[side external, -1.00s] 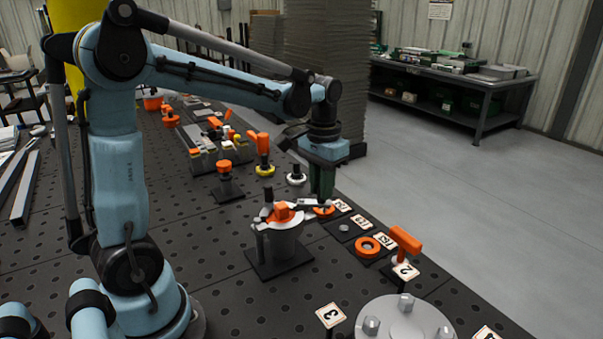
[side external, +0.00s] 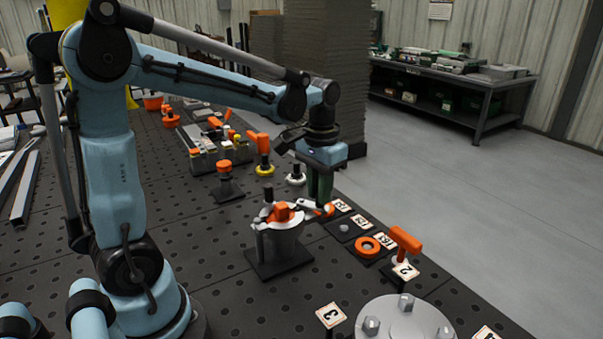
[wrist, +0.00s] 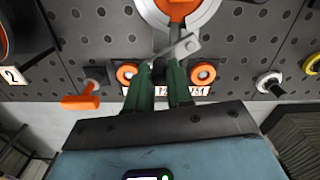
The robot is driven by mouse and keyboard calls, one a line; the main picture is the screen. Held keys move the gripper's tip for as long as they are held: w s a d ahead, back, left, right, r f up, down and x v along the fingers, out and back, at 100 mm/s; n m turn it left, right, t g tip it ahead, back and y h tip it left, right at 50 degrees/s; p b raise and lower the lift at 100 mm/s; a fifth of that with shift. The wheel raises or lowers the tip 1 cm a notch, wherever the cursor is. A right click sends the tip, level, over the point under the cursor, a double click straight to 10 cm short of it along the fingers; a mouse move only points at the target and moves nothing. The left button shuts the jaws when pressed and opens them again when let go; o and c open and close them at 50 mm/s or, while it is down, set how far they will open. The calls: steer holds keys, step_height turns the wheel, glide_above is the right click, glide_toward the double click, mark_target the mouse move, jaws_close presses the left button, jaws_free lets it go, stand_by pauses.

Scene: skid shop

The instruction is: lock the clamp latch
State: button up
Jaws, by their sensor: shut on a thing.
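In the wrist view the grey lever (wrist: 181,46) runs from the round clamp top (wrist: 183,14) to between the green fingertips of my gripper (wrist: 166,75). The fingers are shut on the lever's outer end, which they partly hide.
Orange rings (wrist: 126,74) (wrist: 203,73) lie either side of my fingers. An orange T-handle (side external: 404,240) stands to the right, and a bolted flange (side external: 405,322) in front. Small numbered cards line the bench edge. Orange and yellow fittings stand behind.

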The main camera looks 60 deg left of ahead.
steer(key=shift+s+d, duration=0.25)
steer(key=shift+s, duration=0.75)
stand_by(0.3)
steer(key=shift+s, duration=0.15)
steer(key=shift+o, duration=1.2)
steer(key=shift+s, duration=0.15)
steer(key=o, duration=0.5)
